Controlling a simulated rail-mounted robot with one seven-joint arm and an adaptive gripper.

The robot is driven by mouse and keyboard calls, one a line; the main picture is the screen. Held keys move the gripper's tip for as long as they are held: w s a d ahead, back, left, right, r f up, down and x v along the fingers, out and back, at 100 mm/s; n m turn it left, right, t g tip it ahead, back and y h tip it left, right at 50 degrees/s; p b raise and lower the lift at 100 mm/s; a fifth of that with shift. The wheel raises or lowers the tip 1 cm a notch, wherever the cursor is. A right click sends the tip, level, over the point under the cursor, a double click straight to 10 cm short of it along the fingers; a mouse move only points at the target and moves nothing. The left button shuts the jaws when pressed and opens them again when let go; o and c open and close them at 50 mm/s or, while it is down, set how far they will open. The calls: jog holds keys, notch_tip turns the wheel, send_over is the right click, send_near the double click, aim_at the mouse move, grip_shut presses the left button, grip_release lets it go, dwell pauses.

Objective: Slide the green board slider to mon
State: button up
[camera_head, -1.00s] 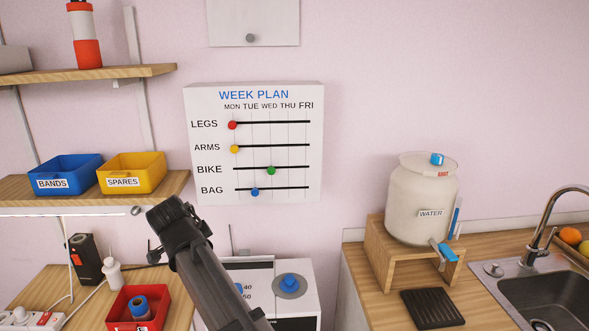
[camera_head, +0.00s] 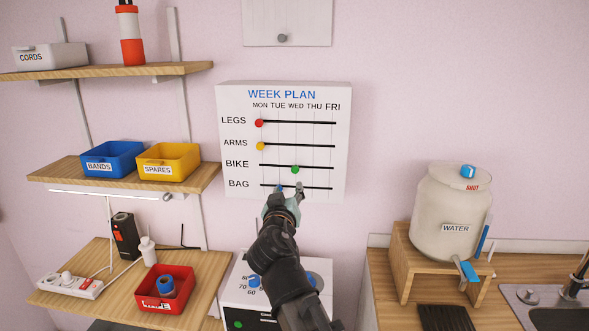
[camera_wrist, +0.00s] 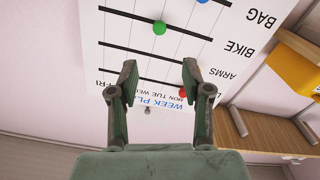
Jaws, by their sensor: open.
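The WEEK PLAN board (camera_head: 335,150) hangs on the wall, with slider rows LEGS, ARMS, BIKE and BAG under the day names. The green slider (camera_head: 295,169) is on the BIKE row under WED. In the wrist view, where the board appears upside down, the green slider (camera_wrist: 159,27) shows above and between the fingers, apart from both. My gripper (camera_head: 289,190) is open and empty, at the board's lower edge just below the green slider in the head view. In the wrist view its fingers (camera_wrist: 159,78) point toward the board.
The red slider (camera_head: 259,123) and yellow slider (camera_head: 260,146) sit under MON. The blue slider (camera_head: 279,188), under TUE on BAG, is partly hidden by a finger. A shelf (camera_head: 60,174) with blue and yellow bins is left of the board. The wall to its right is clear.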

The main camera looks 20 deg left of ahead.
aim_at(294, 170)
jog(key=p+x, duration=0.3)
jog(key=x, duration=0.8)
jog(key=shift+w+a+r+p, duration=0.1)
jog(key=shift+w+r+p, duration=0.05)
jog(key=shift+w+p, duration=0.15)
jog(key=shift+x, duration=0.8)
grip_shut()
